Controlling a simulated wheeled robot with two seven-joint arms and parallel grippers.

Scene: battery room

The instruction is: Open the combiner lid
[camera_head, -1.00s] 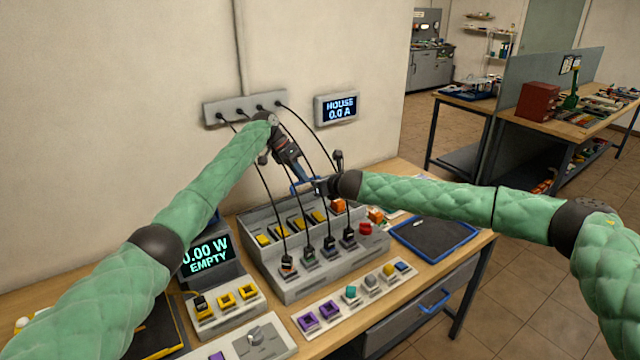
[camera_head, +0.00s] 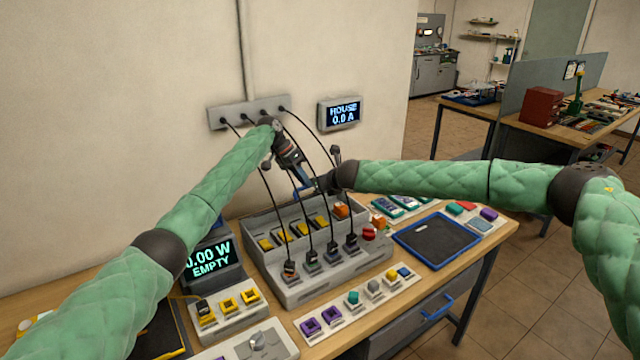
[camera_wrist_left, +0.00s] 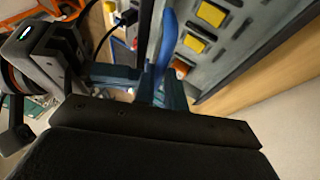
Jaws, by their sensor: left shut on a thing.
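The combiner (camera_head: 300,294) is a grey box on the bench with yellow switches, an orange block and black cables plugged in along its front. My left gripper (camera_head: 302,182) is at its back, above the switches, shut on a blue handle (camera_wrist_left: 168,45) that shows between the fingers in the left wrist view. I take this for the lid's handle; the lid's panel is mostly hidden, and its angle cannot be told. The switches are uncovered to view. My right gripper (camera_head: 322,185) is close beside the left one; its fingers are too small and overlapped to read.
Black cables hang from a wall strip (camera_head: 250,111) past the left gripper. A display reading 0.00 W EMPTY (camera_head: 208,259) stands left. A blue-rimmed tray (camera_head: 398,239) lies right. A strip of coloured blocks (camera_head: 357,303) lies in front.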

